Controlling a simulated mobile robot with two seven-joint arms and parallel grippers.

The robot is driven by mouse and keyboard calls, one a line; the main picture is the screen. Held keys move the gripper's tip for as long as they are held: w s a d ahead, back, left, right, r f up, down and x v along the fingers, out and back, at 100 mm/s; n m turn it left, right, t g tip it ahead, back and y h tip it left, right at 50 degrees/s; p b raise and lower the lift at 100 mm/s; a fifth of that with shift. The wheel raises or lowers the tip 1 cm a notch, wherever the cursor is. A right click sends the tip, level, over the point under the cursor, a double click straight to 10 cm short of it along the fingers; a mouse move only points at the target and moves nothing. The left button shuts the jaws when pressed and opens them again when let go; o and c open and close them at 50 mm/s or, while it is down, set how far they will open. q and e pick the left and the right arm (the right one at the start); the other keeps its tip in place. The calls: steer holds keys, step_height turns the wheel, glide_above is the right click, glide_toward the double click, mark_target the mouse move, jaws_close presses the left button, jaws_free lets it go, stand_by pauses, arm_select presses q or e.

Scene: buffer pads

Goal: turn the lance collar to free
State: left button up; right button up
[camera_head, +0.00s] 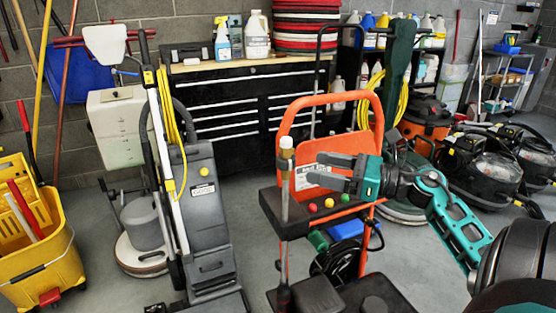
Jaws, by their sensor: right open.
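The lance (284,215) is a thin upright metal rod rising past the left end of a dark tray on an orange-framed cart. Near its top is a brass-coloured band that looks like the collar (286,154), under a white cap (286,142). My right gripper (314,168) comes in from the right with its two dark fingers apart and pointing left at the lance. The fingertips are just right of the rod, slightly below the collar, with nothing between them. Any marking on the collar is too small to read. My left gripper is not in view.
The orange cart frame (332,101) stands behind my right gripper. Red, yellow and green knobs sit on the dark tray (270,203). A grey floor machine (207,220) stands to the left, a yellow mop bucket (45,262) at far left. Vacuums (480,166) stand at right.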

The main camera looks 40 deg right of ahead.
mark_target(278, 159)
steer(key=p+x, duration=0.1)
steer(key=x, duration=0.8)
steer(key=shift+w+a+r, duration=0.1)
steer(key=shift+w, duration=0.1)
steer(key=shift+w+a, duration=0.25)
steer(key=shift+w, duration=0.2)
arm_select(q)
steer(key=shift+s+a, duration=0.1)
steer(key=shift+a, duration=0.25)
